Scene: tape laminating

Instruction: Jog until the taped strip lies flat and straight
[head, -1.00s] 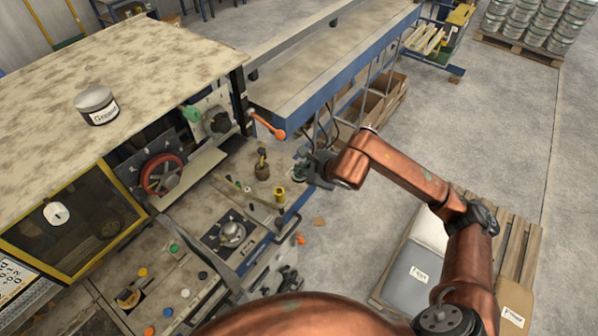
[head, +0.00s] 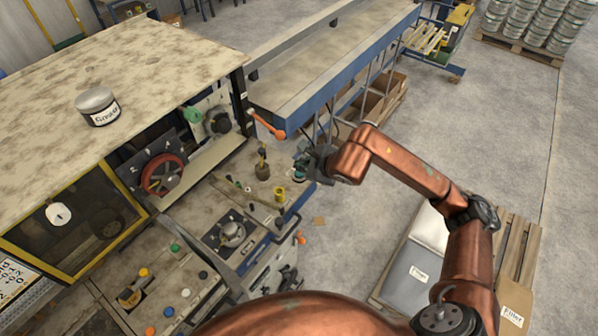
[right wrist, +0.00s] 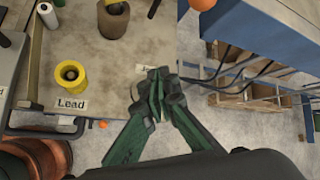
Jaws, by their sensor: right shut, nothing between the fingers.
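My right gripper (right wrist: 158,92) is shut and empty in the right wrist view, its green fingers together at the edge of the machine's worktop (right wrist: 115,75). In the head view the right gripper (head: 303,166) is small, partly hidden by its wrist, beside the right end of the worktop. The control panel has green (head: 175,248), yellow (head: 143,272) and white (head: 185,292) buttons; my gripper is well to the right of them. A pale flat band (head: 212,155) runs below the red handwheel (head: 162,175); I cannot tell if it is the taped strip. My left gripper is not in view.
A yellow ring-shaped part (right wrist: 70,74) stands by a "Lead" label on the worktop. An orange-ended lever (head: 268,125) sticks out above the worktop. A long blue-sided table (head: 335,65) stands behind my right gripper. Sacks on a pallet (head: 515,260) lie to the right.

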